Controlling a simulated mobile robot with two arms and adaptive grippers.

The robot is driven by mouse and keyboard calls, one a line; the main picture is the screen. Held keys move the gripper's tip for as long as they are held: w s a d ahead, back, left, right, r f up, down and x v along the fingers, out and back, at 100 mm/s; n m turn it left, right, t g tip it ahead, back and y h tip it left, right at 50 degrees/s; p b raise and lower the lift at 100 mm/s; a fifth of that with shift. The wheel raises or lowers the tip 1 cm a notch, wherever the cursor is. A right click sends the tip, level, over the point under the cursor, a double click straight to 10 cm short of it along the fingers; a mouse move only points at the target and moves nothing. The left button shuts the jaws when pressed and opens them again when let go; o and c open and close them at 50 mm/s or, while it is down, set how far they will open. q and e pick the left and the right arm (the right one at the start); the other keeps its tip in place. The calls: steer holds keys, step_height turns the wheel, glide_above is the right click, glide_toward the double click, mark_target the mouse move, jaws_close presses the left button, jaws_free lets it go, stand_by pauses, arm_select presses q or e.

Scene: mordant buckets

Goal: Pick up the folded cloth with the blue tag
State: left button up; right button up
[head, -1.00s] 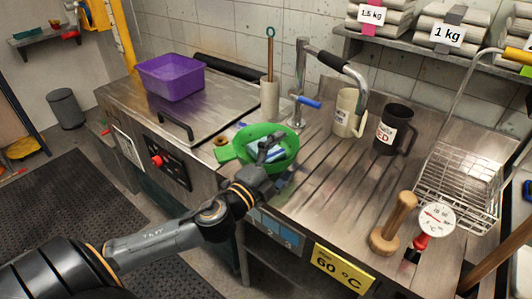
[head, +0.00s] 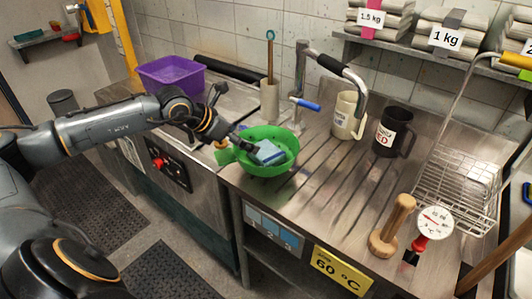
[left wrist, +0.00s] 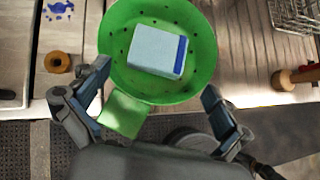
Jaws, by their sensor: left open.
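A pale blue folded cloth (head: 267,153) lies in a green perforated bowl (head: 283,168) on the steel counter. In the left wrist view the cloth (left wrist: 152,50) shows a dark blue tag along its right edge and lies inside the bowl (left wrist: 193,22). My left gripper (head: 232,120) is at the left rim of the bowl, open and empty. In the left wrist view its fingers (left wrist: 157,82) are spread wide on both sides of the bowl's near part and handle, with the cloth ahead of them. My right gripper is not in view.
A purple tub (head: 171,75) stands at the back left. A faucet (head: 301,85), a cream jug (head: 347,116) and a black jug (head: 393,131) stand behind and right. A wooden masher (head: 392,228), a thermometer (head: 434,223) and a wire basket (head: 455,180) are at the right. The ribbed drainboard between is clear.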

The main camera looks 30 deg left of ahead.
mark_target(265, 150)
arm_select(q)
steer(key=p+x, duration=0.1)
steer(key=x, duration=0.3)
steer(key=shift+w+d+f, duration=0.2)
steer(key=shift+w+f, duration=0.05)
steer(key=shift+w, duration=0.1)
steer(key=shift+w+d+f, duration=0.15)
steer(key=shift+w+f, duration=0.25)
steer(key=shift+f, duration=0.05)
steer(key=shift+w+d+f+p, duration=0.15)
steer(key=shift+w+f+p, duration=0.2)
steer(key=shift+p, duration=0.35)
steer(key=p+x, duration=0.1)
steer(key=x, duration=0.2)
steer(key=shift+f, duration=0.2)
steer(key=shift+w+f, duration=0.35)
steer(key=shift+f, duration=0.05)
steer(key=c, duration=0.9)
